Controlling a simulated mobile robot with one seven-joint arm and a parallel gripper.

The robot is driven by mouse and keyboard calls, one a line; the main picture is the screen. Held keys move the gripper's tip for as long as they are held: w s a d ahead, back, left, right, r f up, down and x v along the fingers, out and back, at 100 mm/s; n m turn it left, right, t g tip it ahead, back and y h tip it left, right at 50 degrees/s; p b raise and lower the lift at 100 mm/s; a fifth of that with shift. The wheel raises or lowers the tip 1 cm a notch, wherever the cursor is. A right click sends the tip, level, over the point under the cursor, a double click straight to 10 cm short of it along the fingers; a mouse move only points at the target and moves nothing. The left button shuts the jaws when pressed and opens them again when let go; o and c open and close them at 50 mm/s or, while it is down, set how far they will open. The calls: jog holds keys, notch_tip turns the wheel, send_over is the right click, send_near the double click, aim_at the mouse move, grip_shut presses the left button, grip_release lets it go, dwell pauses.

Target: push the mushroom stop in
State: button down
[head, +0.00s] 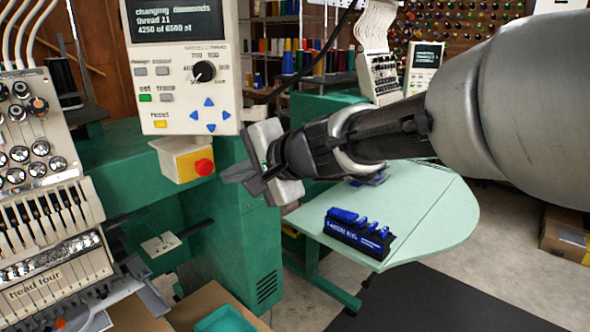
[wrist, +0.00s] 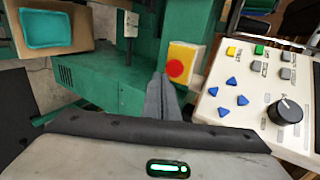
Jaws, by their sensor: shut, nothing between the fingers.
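The mushroom stop (head: 204,167) is a red round button on a yellow-faced box (head: 183,160) below the control panel in the head view. In the wrist view the red button (wrist: 175,68) sits on its yellow plate (wrist: 186,57), just beyond and slightly right of my fingertips. My gripper (head: 232,178) is shut and empty, to the right of the button in the head view. In the wrist view its closed fingers (wrist: 160,84) point toward the box. A gap shows between fingertips and button in the head view; its depth is hard to judge.
The control panel (head: 183,112) with screen, dial and keys hangs directly above the stop box. The green machine body (head: 140,195) lies behind and below. A pale green table (head: 440,205) with a blue tool rack (head: 358,232) stands right. A teal tray (wrist: 48,30) shows in the wrist view.

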aim_at(206, 166)
jog(key=w+a, duration=0.2)
jog(key=a, duration=0.1)
jog(key=w+a+p, duration=0.1)
jog(key=shift+w+a+f, duration=0.25)
jog(key=shift+w+f, duration=0.1)
jog(key=shift+w+a+b, duration=0.35)
jog(key=shift+w+a, duration=0.15)
jog(key=shift+a, duration=0.1)
jog(key=shift+s+r, duration=0.1)
jog(key=shift+r, duration=0.25)
